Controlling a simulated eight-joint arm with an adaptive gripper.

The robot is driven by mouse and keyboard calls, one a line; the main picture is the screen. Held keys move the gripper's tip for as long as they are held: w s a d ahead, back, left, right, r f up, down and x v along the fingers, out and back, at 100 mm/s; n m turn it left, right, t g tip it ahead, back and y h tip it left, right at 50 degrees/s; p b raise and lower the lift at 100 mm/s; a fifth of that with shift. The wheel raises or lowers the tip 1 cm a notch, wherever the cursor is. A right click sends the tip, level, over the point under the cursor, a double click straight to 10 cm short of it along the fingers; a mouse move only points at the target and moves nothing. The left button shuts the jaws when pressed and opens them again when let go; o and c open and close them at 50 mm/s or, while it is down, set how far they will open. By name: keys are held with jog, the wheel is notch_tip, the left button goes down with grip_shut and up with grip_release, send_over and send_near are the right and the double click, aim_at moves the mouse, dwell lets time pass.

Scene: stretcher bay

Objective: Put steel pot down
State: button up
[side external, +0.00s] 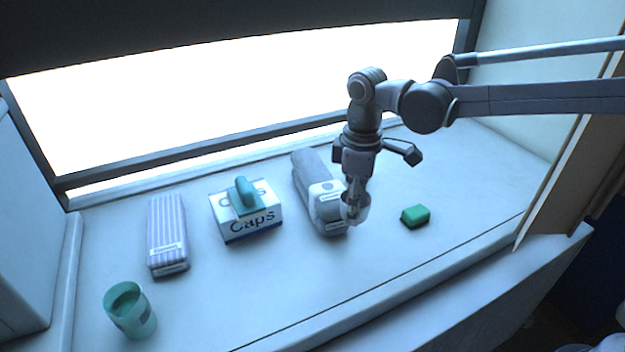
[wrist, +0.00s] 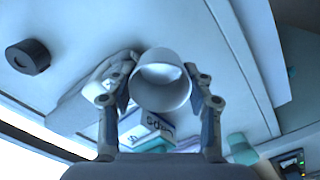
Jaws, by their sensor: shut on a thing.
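The steel pot (side external: 356,211) is a small, pale, shiny round vessel at the lower end of my gripper (side external: 354,190) in the side external view. In the wrist view the pot (wrist: 162,88) sits between the two fingers of my gripper (wrist: 163,94), with its round opening facing the camera. The fingers are shut on it from both sides. In the side external view it overlaps the labelled end of a grey wrapped bundle (side external: 318,190). I cannot tell whether the pot touches the bundle or the counter.
The white counter (side external: 290,285) holds a Caps box (side external: 247,222) with a teal item on top, a striped packet (side external: 167,234), a teal cup (side external: 130,311) and a green block (side external: 415,216). Free counter lies in front of the box and around the block. A window runs behind.

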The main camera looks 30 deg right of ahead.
jog(key=w+a, duration=0.4)
jog(key=a, duration=1.2)
send_over(226, 295)
jog(key=shift+m, duration=0.3)
jog(key=f, duration=0.6)
jog(key=shift+w+d+f, duration=0.1)
jog(key=shift+d+f, duration=0.05)
jog(key=shift+d, duration=0.1)
jog(key=shift+a+f, duration=0.3)
jog(key=shift+f, duration=1.9)
jog(key=shift+f, duration=0.1)
jog(key=o, duration=1.2)
